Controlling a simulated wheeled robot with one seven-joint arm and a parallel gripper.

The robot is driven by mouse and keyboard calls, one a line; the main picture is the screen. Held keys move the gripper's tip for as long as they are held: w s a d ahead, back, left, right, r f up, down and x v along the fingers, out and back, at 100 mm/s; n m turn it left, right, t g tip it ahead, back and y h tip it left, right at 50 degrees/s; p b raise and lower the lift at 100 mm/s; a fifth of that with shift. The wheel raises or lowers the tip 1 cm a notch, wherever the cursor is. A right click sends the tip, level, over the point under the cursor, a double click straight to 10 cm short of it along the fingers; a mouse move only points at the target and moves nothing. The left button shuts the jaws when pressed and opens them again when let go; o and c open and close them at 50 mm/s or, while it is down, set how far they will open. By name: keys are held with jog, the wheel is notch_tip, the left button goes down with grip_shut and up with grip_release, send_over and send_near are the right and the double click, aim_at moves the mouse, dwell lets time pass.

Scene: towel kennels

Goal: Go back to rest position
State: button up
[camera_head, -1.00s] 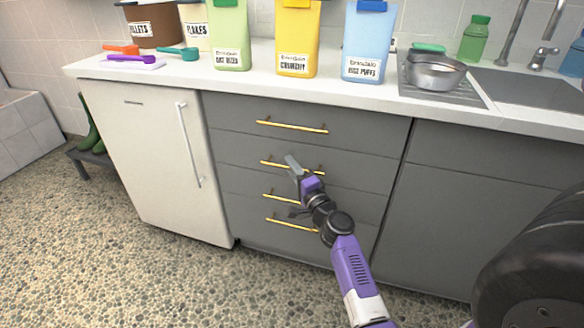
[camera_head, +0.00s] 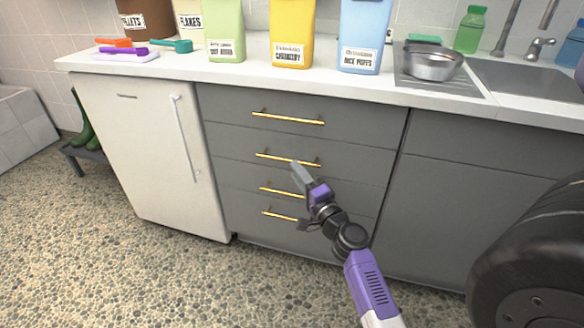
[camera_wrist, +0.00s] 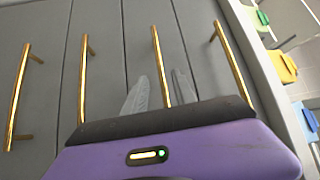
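My gripper (camera_head: 292,194) is in front of the grey drawer unit (camera_head: 230,140), level with the middle drawers. Its two fingers show apart in the wrist view (camera_wrist: 161,88), with nothing held between them. One gold handle (camera_wrist: 160,62) appears in line with the gap; I cannot tell how far off it is. The drawers look closed. The gold handles run one below another, from the top handle (camera_head: 287,118) to the bottom handle (camera_head: 279,215). My gripper partly hides the third handle (camera_head: 280,191).
The counter (camera_head: 240,82) above holds a green box (camera_head: 223,30), a yellow box (camera_head: 292,30), a blue box (camera_head: 361,30), scoops and a metal bowl (camera_head: 434,66) by the sink. A white fridge (camera_head: 145,150) stands left. The pebbled floor in front is clear.

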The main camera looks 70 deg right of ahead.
jog(key=shift+s+a+f, duration=0.1)
jog(key=shift+s+a, duration=0.35)
jog(key=shift+s, duration=0.1)
jog(key=s+a+n+y, duration=0.4)
jog(key=s+a+n, duration=0.3)
jog(key=a, duration=0.7)
jog(key=s+a+r+n+y, duration=0.1)
jog(key=s+a+n+y, duration=0.35)
jog(key=a+n, duration=0.7)
jog(key=s+a+n+y, duration=0.4)
jog(key=s+a+n, duration=0.2)
jog(key=a, duration=1.1)
notch_tip(320, 180, up, 27)
jog(key=p, duration=2.6)
jog(key=shift+p, duration=0.3)
